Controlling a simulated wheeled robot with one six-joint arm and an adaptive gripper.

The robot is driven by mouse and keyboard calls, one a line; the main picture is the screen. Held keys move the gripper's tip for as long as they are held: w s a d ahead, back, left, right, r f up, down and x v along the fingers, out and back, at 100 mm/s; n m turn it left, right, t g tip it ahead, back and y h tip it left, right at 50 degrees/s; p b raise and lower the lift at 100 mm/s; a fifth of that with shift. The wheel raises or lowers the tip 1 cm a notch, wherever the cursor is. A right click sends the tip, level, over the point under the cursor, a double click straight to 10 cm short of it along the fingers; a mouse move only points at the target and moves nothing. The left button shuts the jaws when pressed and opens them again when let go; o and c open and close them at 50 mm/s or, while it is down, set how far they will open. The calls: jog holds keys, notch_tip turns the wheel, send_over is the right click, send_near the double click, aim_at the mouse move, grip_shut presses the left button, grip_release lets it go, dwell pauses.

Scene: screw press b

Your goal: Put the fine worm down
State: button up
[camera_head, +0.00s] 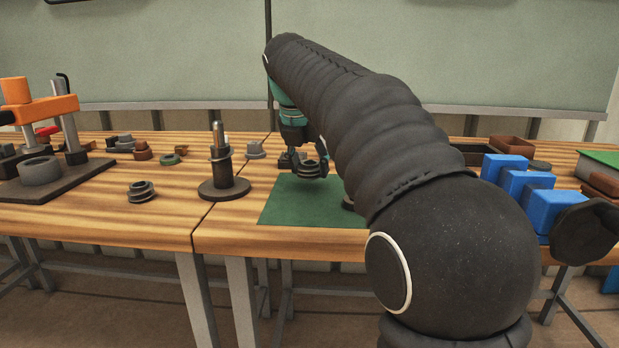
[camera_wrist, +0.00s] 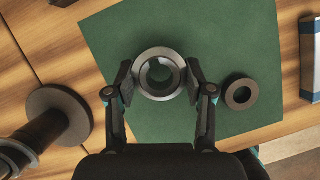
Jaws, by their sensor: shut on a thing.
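My gripper (camera_wrist: 158,86) is shut on the fine worm (camera_wrist: 148,56), a grey threaded ring with a round bore, held between the two fingers. In the head view the worm (camera_head: 308,169) hangs at my gripper (camera_head: 302,156) over the green mat (camera_head: 290,212). The mat also fills the middle of the wrist view (camera_wrist: 190,30). I cannot tell exactly how high the worm is above the mat. My arm hides part of the mat in the head view.
A dark ring (camera_wrist: 240,94) lies on the mat to the right. A dark spindle stand (camera_head: 223,178) stands left of the mat. Another threaded ring (camera_head: 141,191) lies further left, near the orange press (camera_head: 40,110).

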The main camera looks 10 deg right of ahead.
jog(key=shift+f, duration=1.25)
jog(key=shift+f, duration=0.1)
jog(key=o, duration=1.4)
jog(key=shift+o, duration=0.2)
jog(key=p+v, duration=0.2)
jog(key=v, duration=1)
